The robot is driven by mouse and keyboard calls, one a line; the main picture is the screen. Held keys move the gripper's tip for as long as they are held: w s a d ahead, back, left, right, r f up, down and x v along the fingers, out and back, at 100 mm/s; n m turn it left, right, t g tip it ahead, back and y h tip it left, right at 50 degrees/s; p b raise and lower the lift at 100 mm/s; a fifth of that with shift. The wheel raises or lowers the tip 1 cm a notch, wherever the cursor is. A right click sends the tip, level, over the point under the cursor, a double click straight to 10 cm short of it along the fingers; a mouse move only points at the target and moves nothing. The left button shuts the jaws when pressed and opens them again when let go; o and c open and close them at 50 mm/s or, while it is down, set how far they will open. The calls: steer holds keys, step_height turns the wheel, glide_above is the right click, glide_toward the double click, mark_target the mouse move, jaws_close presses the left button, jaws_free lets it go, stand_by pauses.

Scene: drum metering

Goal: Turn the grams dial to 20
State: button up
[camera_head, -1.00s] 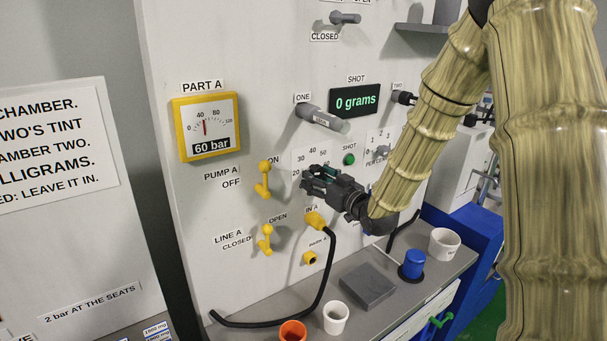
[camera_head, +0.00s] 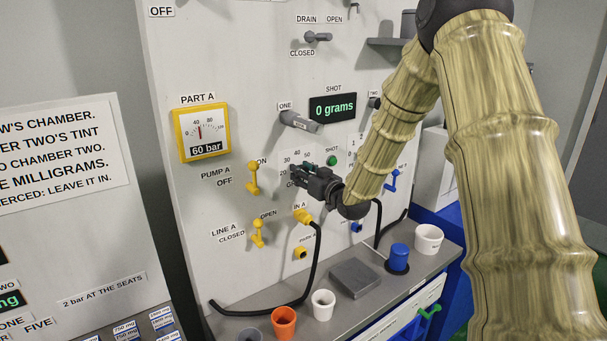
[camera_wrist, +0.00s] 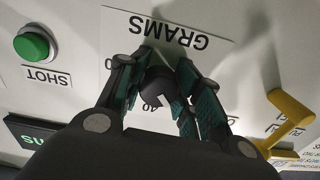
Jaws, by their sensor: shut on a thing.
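The grams dial (camera_wrist: 158,88) is a dark knob on a white scale plate marked GRAMS. It shows between my gripper's fingers in the wrist view, with the plate's numbers partly covered. My gripper (camera_wrist: 160,85) is closed around the knob, one green-padded finger on each side. In the head view my gripper (camera_head: 298,176) is at the dial plate (camera_head: 289,158), and hides the knob and its pointer. I cannot read the dial's setting. The shot display (camera_head: 333,107) reads 0 grams.
A green SHOT button (camera_head: 332,160) is right of the dial. Yellow pump A (camera_head: 253,178) and line A (camera_head: 258,233) levers are left and below. The grey cylinder ONE (camera_head: 300,121) juts out above. Cups and a grey block (camera_head: 356,277) stand on the shelf below.

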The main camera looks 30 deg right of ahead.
steer(key=shift+d, duration=0.15)
steer(key=shift+c, duration=0.2)
stand_by(0.9)
steer(key=o, duration=0.8)
steer(key=shift+c, duration=0.2)
steer(key=o, duration=0.3)
steer(key=shift+s+d+r, duration=0.1)
steer(key=shift+s+r, duration=0.05)
steer(key=shift+s, duration=0.05)
steer(key=shift+s+r, duration=0.1)
steer(key=shift+s, duration=0.1)
steer(key=shift+w+a, duration=0.25)
steer(key=s, duration=0.4)
steer(key=s+d, duration=0.1)
steer(key=s, duration=0.7)
steer(key=shift+s+d, duration=0.15)
